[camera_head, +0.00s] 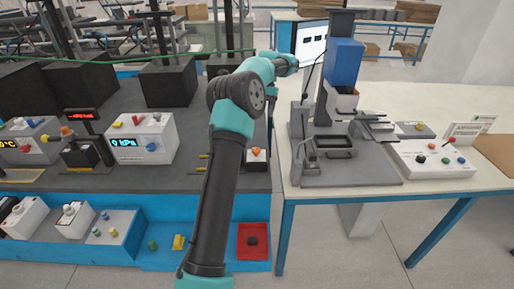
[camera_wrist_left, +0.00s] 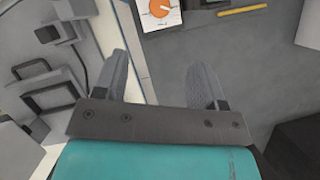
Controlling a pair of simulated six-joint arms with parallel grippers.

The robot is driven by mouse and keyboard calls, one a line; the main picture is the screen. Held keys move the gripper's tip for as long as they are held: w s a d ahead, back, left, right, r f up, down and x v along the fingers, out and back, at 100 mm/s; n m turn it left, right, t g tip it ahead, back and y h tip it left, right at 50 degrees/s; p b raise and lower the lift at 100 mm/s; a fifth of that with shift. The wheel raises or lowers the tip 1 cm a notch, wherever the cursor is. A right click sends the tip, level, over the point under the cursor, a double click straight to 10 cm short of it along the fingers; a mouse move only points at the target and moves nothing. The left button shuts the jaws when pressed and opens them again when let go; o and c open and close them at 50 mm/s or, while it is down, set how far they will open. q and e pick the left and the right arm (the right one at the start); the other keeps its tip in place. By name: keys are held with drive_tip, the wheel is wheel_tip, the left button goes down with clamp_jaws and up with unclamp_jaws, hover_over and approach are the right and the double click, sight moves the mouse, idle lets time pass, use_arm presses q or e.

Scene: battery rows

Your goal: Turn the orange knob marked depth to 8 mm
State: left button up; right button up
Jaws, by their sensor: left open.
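A small white box (camera_head: 257,166) with an orange knob (camera_head: 256,151) stands near the right edge of the dark bench, just right of my arm. In the left wrist view the orange knob (camera_wrist_left: 160,8) sits on its white plate, cut by the top edge; its marking and setting are too small to read. My left gripper (camera_wrist_left: 162,64) is open and empty, its fingers apart and not touching the knob, which lies beyond the fingertips. In the head view my left arm reaches up past the box, and its fingers cannot be made out. My right gripper is not in view.
A grey press with a blue head (camera_head: 344,62) stands on the white table (camera_head: 300,187) to the right. A white panel with several coloured knobs (camera_head: 430,158) is beside it. Yellow rods (camera_wrist_left: 242,11) lie near the knob box. A red tray (camera_head: 254,228) is below.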

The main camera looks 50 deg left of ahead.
sight(257, 149)
use_arm(q)
drive_tip(key=x, duration=1.5)
drive_tip(key=shift+f, duration=0.2)
drive_tip(key=shift+c, duration=0.2)
drive_tip(key=c, duration=0.9)
drive_tip(key=shift+o, duration=0.2)
drive_tip(key=shift+d+m, duration=0.1)
drive_tip(key=shift+m, duration=0.3)
drive_tip(key=m+y, duration=0.2)
drive_tip(key=m, duration=0.3)
drive_tip(key=shift+d, duration=0.1)
drive_tip(key=m+y, duration=0.1)
drive_tip(key=m, duration=0.2)
drive_tip(key=m+y, duration=0.1)
drive_tip(key=m, duration=0.2)
drive_tip(key=shift+d+t, duration=0.15)
drive_tip(key=shift+t, duration=0.15)
drive_tip(key=shift+y, duration=0.3)
